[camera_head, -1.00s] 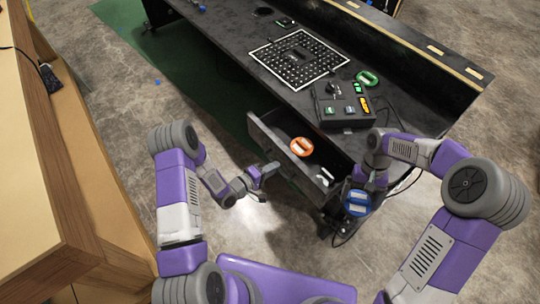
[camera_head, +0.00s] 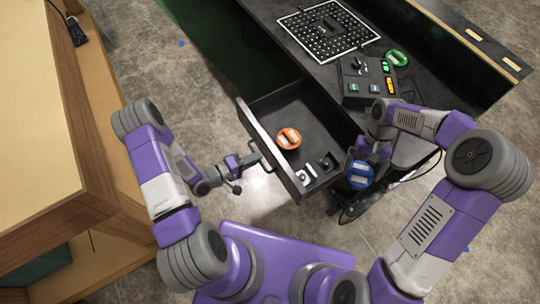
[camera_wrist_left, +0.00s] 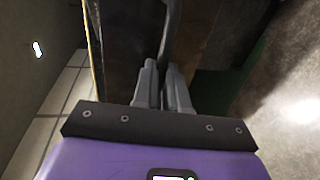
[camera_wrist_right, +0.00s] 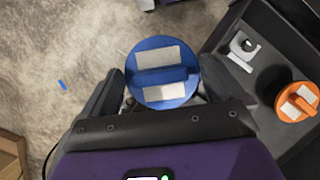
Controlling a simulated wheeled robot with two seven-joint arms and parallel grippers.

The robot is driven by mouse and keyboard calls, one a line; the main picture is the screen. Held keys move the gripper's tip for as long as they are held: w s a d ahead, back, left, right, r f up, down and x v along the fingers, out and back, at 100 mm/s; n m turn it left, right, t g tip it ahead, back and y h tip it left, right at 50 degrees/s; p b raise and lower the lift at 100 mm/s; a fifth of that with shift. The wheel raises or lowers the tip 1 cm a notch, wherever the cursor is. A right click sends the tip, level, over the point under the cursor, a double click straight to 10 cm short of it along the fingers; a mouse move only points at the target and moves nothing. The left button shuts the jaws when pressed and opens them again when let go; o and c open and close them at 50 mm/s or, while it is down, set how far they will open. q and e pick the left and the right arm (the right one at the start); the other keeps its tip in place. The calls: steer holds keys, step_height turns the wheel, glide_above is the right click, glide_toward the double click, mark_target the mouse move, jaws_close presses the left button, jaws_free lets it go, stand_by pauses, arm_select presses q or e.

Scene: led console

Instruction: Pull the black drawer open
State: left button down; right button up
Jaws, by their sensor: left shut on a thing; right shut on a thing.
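The black drawer (camera_head: 312,120) stands pulled out of the black console table, with a grey front panel (camera_head: 268,145). My left gripper (camera_head: 254,161) is at the middle of that front panel, shut on the drawer handle (camera_wrist_left: 172,35), which runs up between its fingers in the left wrist view. My right gripper (camera_wrist_right: 163,88) is shut on a round blue piece (camera_wrist_right: 163,72) with white patches, which also shows in the head view (camera_head: 360,174). It holds the blue piece to the right of the drawer, over the floor.
An orange round piece (camera_head: 288,138) and small white and dark parts (camera_head: 306,175) lie in the drawer. A control box (camera_head: 366,79), a green ring piece (camera_head: 397,58) and a perforated board (camera_head: 327,33) are on the console top. A wooden bench (camera_head: 60,130) stands at left.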

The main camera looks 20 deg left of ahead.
arm_select(q)
steer(key=shift+w+r, duration=0.1)
steer(key=c, duration=1.2)
jaws_free()
steer(key=shift+o, duration=0.2)
arm_select(e)
step_height(320, 180, up, 2)
steer(key=shift+r+p, duration=0.2)
steer(key=shift+p, duration=1)
arm_select(q)
steer(key=v, duration=1.2)
